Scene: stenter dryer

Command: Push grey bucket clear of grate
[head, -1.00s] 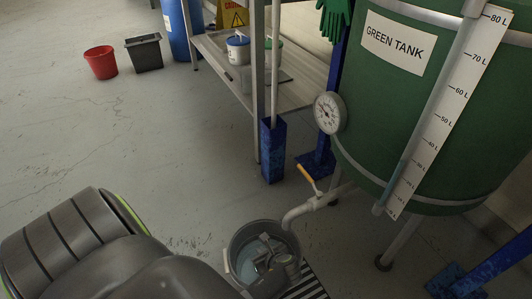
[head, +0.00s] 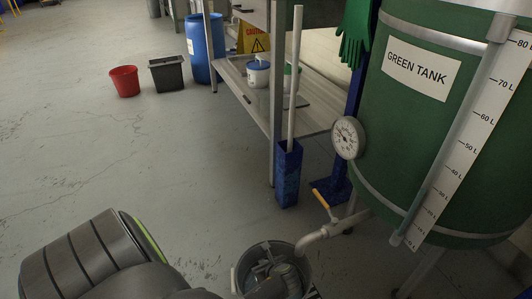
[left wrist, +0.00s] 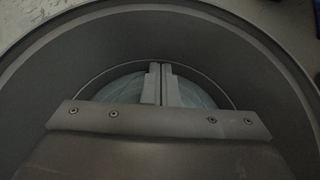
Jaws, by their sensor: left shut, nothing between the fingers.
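The grey bucket (head: 304,270) stands on the floor at the bottom of the head view, by the outlet pipe of the green tank. Its lower part is cut off by the frame edge. My left gripper (head: 263,267) reaches down into the bucket's mouth. In the left wrist view the left gripper's fingers (left wrist: 161,84) are together and empty, with the bucket's grey inner wall (left wrist: 60,66) around them and pale bluish liquid or bottom beyond. I cannot tell whether the gripper touches the wall. The grate is mostly hidden or out of frame. My right gripper is not in view.
A blue post holder (head: 287,175) and shelf stand behind. A red bucket (head: 125,82) and dark bin (head: 168,75) stand far off. The left floor is clear.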

